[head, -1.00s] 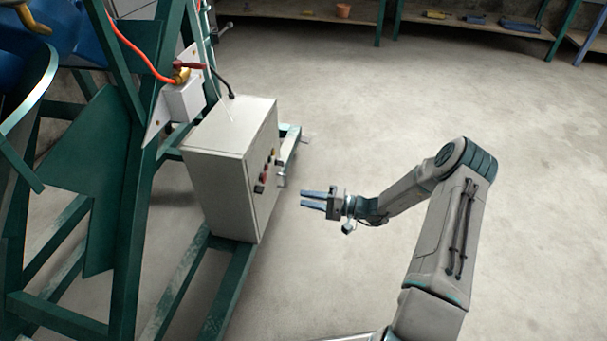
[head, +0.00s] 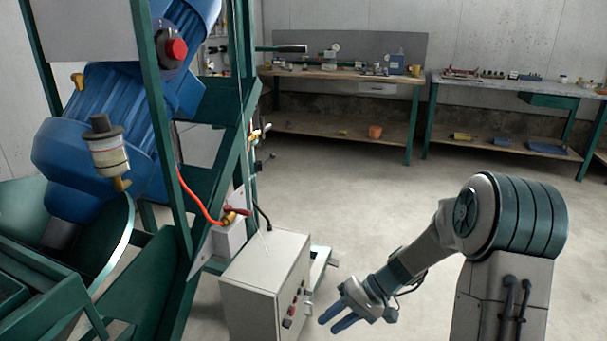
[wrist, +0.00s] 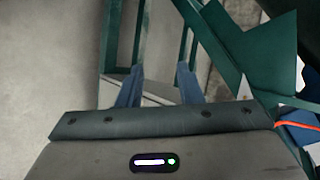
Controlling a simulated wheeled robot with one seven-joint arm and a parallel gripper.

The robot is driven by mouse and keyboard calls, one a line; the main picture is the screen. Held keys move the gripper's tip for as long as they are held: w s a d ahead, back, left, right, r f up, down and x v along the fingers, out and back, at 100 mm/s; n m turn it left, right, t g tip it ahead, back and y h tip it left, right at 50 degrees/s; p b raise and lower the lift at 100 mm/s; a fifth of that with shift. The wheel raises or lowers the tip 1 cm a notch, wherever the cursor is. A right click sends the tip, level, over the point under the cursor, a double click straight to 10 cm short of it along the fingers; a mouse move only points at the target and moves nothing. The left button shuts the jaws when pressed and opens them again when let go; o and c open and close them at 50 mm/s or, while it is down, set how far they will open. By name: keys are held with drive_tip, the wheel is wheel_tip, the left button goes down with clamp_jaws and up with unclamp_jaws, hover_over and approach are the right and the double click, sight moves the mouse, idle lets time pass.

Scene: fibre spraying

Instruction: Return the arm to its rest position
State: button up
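My gripper (head: 336,318) is in the lower middle of the head view, to the right of the grey control box (head: 262,277) and apart from it. Its two blue fingers are spread with nothing between them. The wrist view also shows my gripper (wrist: 158,90) with a clear gap between its fingers. My arm is bent, with its large elbow joint raised at the right of the head view. The control box has several knobs and buttons on its right face.
The green frame (head: 165,130) with the blue motor (head: 120,125) fills the left. An orange hose (head: 195,200) runs down to the box area. Workbenches (head: 340,75) stand along the back wall. The concrete floor (head: 390,185) between is clear.

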drive_tip(key=s+d+r+t+h+p, duration=0.1)
drive_tip(key=s+r+p, duration=0.4)
drive_tip(key=r, duration=0.5)
drive_tip(key=s+d+r+t+h+p, duration=0.2)
drive_tip(key=s+d+r+h+p, duration=0.2)
drive_tip(key=r, duration=0.7)
drive_tip(key=s+d+r+m+t+h+p, duration=0.1)
drive_tip(key=s+d+r+h+p, duration=0.1)
drive_tip(key=s+r+h+p, duration=0.2)
drive_tip(key=s+r+p, duration=0.3)
drive_tip(key=r, duration=0.4)
drive_tip(key=shift+s+d+t+h, duration=0.3)
drive_tip(key=shift+s+d+t, duration=0.1)
